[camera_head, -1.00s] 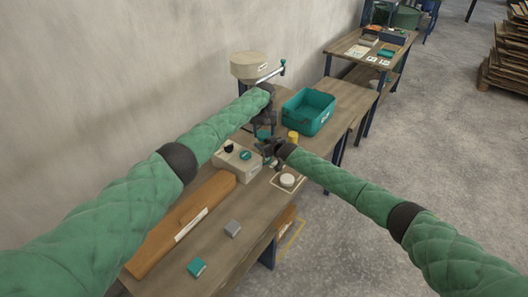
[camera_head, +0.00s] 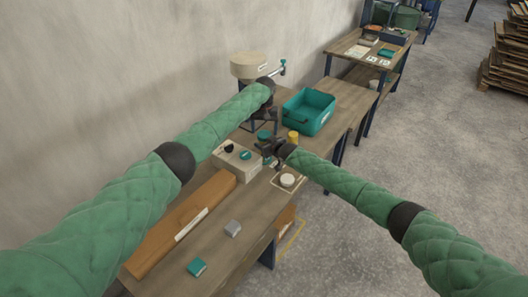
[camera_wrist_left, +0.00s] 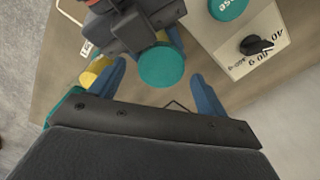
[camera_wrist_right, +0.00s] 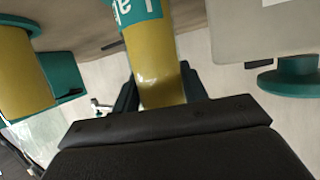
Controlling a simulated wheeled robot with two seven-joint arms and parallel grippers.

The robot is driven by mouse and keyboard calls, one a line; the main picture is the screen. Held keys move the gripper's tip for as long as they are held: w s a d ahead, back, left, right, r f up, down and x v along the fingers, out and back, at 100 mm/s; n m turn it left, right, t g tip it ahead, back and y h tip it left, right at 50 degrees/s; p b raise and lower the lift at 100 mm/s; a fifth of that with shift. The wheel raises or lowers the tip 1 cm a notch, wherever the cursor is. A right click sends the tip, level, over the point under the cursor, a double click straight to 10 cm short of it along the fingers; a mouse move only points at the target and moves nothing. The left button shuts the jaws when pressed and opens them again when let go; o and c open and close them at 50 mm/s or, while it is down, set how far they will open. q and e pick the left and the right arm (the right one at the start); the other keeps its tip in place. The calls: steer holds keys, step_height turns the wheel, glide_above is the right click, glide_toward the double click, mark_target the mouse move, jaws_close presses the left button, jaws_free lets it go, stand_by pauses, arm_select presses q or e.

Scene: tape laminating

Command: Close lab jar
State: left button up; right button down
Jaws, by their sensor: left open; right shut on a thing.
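A yellow jar (camera_wrist_right: 160,82) with a teal and white label is held between the fingers of my right gripper (camera_head: 268,150), above the workbench (camera_head: 262,200). A round teal lid (camera_wrist_left: 162,66) shows at the right gripper's fingers in the left wrist view. Whether it is seated on the jar I cannot tell. My left gripper (camera_wrist_left: 158,92) is open, pointing down, with its blue fingers apart on either side of the lid's outline and no visible contact. In the head view the arms and grippers mostly hide the held jar.
A second yellow jar (camera_head: 293,137) stands behind the right gripper, near a teal bin (camera_head: 309,111). A pale control box (camera_head: 236,162) with a black knob and teal button is close by on the left. A white round thing (camera_head: 287,180) sits at the front edge.

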arm_select(q)
steer(key=shift+a+r, duration=0.1)
steer(key=shift+r, duration=1.05)
steer(key=shift+c, duration=0.5)
steer(key=shift+s+f, duration=0.1)
steer(key=shift+f, duration=0.1)
steer(key=shift+s+d+f+h, duration=0.1)
steer(key=shift+s+d+h, duration=0.1)
steer(key=shift+d, duration=0.25)
steer(key=shift+s+d+f+h, duration=0.1)
steer(key=shift+s+d, duration=0.05)
steer(key=shift+d, duration=0.25)
steer(key=shift+w+d+r, duration=0.1)
steer(key=shift+d+r, duration=0.45)
steer(key=shift+r, duration=0.1)
steer(key=a+r+n, duration=0.1)
steer(key=w+r+n, duration=0.1)
steer(key=r, duration=0.1)
steer(key=shift+a, duration=0.4)
steer(key=shift+a+n, duration=0.35)
steer(key=shift+n, duration=0.05)
steer(key=shift+s+a+n, duration=0.1)
steer(key=shift+s+n, duration=0.05)
steer(key=shift+n, duration=0.15)
